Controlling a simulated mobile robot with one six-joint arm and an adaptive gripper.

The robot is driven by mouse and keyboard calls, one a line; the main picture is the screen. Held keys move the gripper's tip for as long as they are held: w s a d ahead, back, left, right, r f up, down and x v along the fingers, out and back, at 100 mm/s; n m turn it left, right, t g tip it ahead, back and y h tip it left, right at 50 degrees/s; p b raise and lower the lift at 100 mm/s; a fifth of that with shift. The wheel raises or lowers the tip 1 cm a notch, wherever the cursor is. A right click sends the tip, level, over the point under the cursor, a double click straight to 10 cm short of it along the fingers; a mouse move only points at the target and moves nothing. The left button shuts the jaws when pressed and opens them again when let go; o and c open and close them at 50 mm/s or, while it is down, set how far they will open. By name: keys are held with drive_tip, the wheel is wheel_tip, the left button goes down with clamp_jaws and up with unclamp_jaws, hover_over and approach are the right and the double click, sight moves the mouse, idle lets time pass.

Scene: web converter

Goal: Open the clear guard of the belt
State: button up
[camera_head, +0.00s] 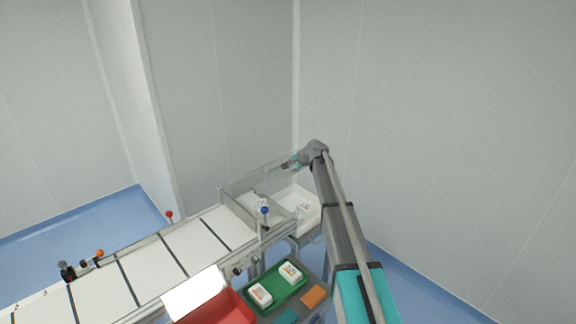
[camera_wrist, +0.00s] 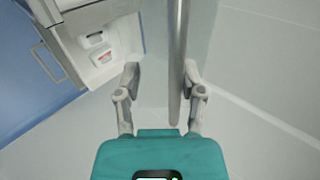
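The clear guard (camera_head: 262,176) is a see-through panel at the far end of the conveyor belt (camera_head: 196,243). It looks raised above the belt, but its exact angle is hard to tell. My gripper (camera_head: 291,163) is at the guard's upper right part. In the wrist view my gripper (camera_wrist: 161,78) is open, its two fingers apart. A long grey bar or edge (camera_wrist: 178,45), apparently the guard's, runs between the fingers, nearer the right one. I cannot tell whether it touches that finger.
A white bin (camera_head: 308,213) with a white item stands at the belt's end. A blue-knobbed lever (camera_head: 265,211) and a red-knobbed one (camera_head: 169,214) rise beside the belt. A green tray (camera_head: 268,291) and a red bin (camera_head: 222,308) are at the front. Walls stand behind.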

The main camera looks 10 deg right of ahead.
drive_tip(key=shift+s+d+f+b, duration=0.15)
drive_tip(key=shift+s+f+b, duration=0.1)
drive_tip(key=shift+f+b, duration=0.3)
drive_tip(key=shift+s+d+f+b, duration=0.25)
drive_tip(key=shift+f+b, duration=0.15)
drive_tip(key=shift+f, duration=0.2)
drive_tip(key=shift+s+d+f+b, duration=0.1)
drive_tip(key=shift+s+f+b, duration=0.15)
drive_tip(key=shift+f+b, duration=0.3)
